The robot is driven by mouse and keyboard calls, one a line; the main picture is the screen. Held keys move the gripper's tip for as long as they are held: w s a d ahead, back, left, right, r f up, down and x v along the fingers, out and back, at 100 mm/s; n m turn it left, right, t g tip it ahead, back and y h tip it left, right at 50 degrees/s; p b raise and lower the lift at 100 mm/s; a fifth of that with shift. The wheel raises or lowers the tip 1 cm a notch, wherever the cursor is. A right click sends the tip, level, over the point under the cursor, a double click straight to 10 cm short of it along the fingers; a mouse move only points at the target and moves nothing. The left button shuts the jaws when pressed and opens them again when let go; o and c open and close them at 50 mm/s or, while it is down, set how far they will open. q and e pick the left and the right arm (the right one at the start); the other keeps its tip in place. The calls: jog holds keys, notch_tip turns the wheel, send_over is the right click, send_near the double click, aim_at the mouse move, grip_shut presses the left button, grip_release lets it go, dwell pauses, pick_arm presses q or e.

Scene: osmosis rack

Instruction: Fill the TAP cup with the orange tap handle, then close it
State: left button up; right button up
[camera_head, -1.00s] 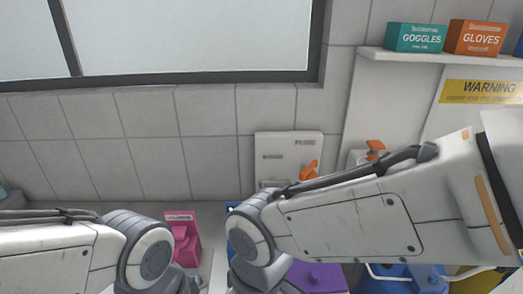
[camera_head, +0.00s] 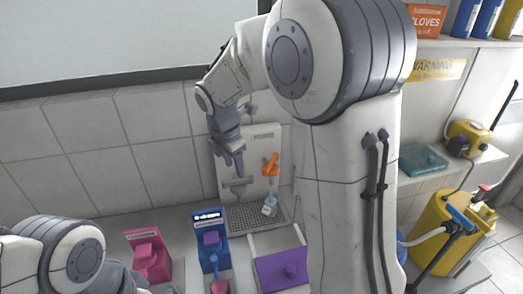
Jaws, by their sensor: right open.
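The orange tap handle (camera_head: 271,160) is on a white wall panel (camera_head: 263,139). A small cup with a white label (camera_head: 269,207) stands below it on a grey drain grid (camera_head: 243,217); the label is too small to read and the water level cannot be made out. My right gripper (camera_head: 236,170) is open and empty in front of the panel, to the left of the orange handle and apart from it. My left arm shows at the lower left, but its gripper is out of view.
A pink device (camera_head: 149,259), a blue device (camera_head: 211,236) and a purple-lidded box (camera_head: 282,270) stand on the counter in front of the panel. A yellow tank (camera_head: 447,225) and a teal tray (camera_head: 423,159) are at the right. My right arm hides the middle right.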

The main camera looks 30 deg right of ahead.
aim_at(271, 161)
jog(key=w+d+n+h+p, duration=0.1)
jog(key=w+d+n, duration=0.1)
jog(key=d, duration=0.4)
jog(key=w+d+n+h, duration=0.1)
jog(key=w+d+n, duration=0.2)
jog(key=d, duration=0.3)
jog(key=shift+y, duration=0.3)
jog(key=p+x, duration=0.1)
jog(key=x, duration=0.8)
jog(key=shift+s+d+f+p, duration=0.1)
jog(key=shift+s+p, duration=0.05)
jog(key=shift+p, duration=0.25)
grip_shut()
